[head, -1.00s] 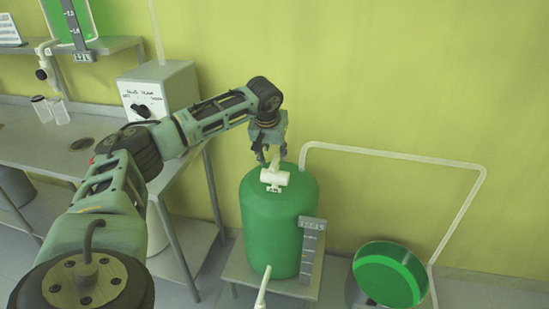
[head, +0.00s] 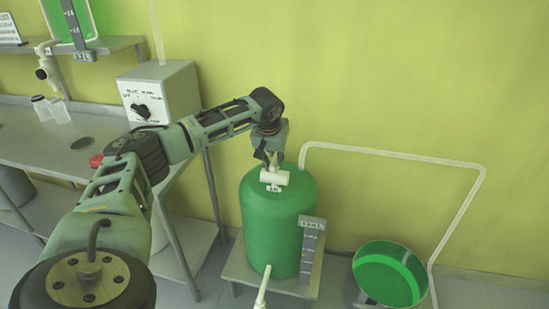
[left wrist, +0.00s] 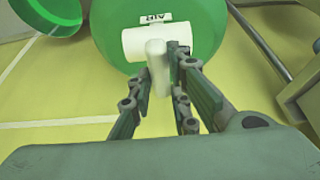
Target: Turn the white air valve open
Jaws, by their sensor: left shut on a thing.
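The white air valve (head: 274,177) sits on top of the green tank (head: 278,228). In the left wrist view the valve's white body (left wrist: 122,46) lies crosswise below a label reading AIR (left wrist: 157,17). Its white handle (left wrist: 157,68) points toward my gripper. My left gripper (head: 273,160) is above the valve in the head view. In the left wrist view the left gripper (left wrist: 162,72) has its fingers shut on the handle, one on each side. My right gripper is not in view.
A grey control box with a black knob (head: 150,92) stands on the metal bench (head: 100,152) at left. A thin pale pipe (head: 400,158) runs along the wall to the right. A green round vessel (head: 388,275) stands at lower right.

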